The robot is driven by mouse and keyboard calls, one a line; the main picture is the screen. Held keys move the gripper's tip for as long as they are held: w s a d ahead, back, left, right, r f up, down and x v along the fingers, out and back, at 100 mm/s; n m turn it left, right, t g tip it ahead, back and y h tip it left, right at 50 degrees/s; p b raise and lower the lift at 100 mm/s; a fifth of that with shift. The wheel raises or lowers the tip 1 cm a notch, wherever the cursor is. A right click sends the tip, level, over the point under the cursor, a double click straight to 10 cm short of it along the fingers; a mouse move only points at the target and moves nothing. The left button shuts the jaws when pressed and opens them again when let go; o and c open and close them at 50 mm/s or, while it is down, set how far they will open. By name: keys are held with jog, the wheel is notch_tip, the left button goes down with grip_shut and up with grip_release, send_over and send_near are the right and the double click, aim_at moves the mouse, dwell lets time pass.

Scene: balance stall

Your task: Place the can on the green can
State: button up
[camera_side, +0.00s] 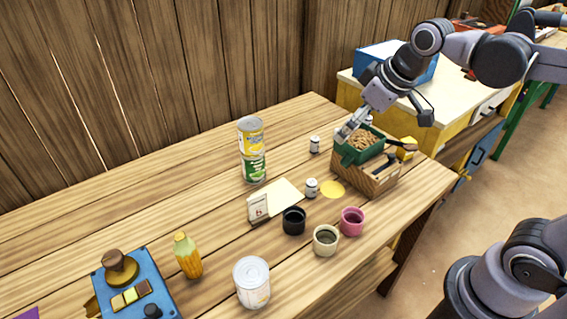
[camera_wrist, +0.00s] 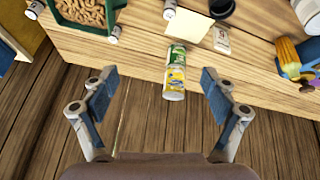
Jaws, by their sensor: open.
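A yellow can (camera_side: 251,135) stands upright on top of a green can (camera_side: 255,168) toward the back of the wooden table. Their sides look roughly lined up. In the wrist view the yellow can (camera_wrist: 174,84) and the green can (camera_wrist: 177,54) show beyond and between my fingers. A pale, white-sided can (camera_side: 253,284) stands alone at the table's front. My gripper (camera_side: 347,131) is open and empty, right of the stack and apart from it, close to the green bin. Both spread fingers of my gripper (camera_wrist: 158,80) show in the wrist view.
A green bin (camera_side: 349,156) of brown pieces sits on a wooden crate (camera_side: 378,182). Black (camera_side: 293,222), cream (camera_side: 326,242) and pink cups (camera_side: 352,223) stand at the front right. Small jars and a card are near the stack. The table left of the stack is clear.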

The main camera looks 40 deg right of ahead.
jog(key=s+d+f+m+t, duration=0.1)
jog(key=s+f+m, duration=0.2)
jog(key=s+f, duration=0.4)
jog(key=shift+d, duration=0.15)
